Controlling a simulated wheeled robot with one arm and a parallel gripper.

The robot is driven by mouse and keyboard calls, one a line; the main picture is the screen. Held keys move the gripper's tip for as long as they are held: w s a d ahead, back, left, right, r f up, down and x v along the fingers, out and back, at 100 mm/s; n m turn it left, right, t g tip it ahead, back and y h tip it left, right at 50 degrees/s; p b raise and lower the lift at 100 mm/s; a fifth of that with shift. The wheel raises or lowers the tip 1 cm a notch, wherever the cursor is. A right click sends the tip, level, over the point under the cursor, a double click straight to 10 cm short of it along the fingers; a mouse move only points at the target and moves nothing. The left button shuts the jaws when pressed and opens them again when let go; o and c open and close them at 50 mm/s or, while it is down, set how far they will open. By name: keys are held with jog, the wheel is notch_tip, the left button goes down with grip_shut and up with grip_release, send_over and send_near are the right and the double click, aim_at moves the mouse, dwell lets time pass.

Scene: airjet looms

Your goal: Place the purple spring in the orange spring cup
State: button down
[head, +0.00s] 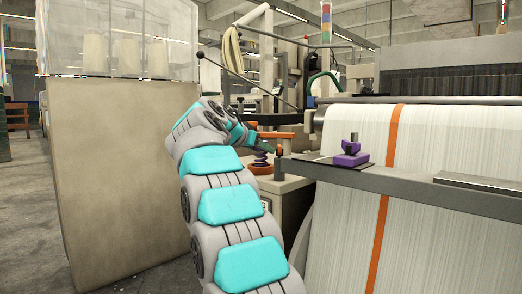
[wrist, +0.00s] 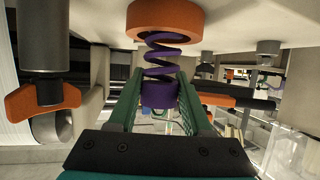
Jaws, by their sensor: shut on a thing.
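The purple spring (wrist: 163,55) stands in line with the orange spring cup (wrist: 165,18) in the wrist view, which shows the scene upside down. My gripper (wrist: 160,92) has its green fingers shut on the solid purple end of the spring. The coil's other end meets the cup's opening; how deep it sits inside is hidden by the rim. In the head view the spring (head: 261,157) is small and upright above the orange cup (head: 262,168) on the beige machine housing. My gripper (head: 270,150) reaches it from the upper left, partly hidden by my wrist.
Orange handles (head: 270,135) are close above and beside the spring; a dark post with an orange knob (wrist: 45,100) shows in the wrist view. A metal rail (head: 400,183) carrying a purple clamp (head: 350,153) runs right, before the white warp sheet. A beige cabinet (head: 120,170) stands left.

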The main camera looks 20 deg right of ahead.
jog(key=shift+f, duration=0.25)
jog(key=shift+c, duration=1.7)
grip_release()
jog(key=shift+s+a+r, duration=0.1)
jog(key=shift+r, duration=0.25)
jog(key=v, duration=1.1)
jog(key=shift+s+a, duration=0.2)
jog(key=shift+a, duration=0.05)
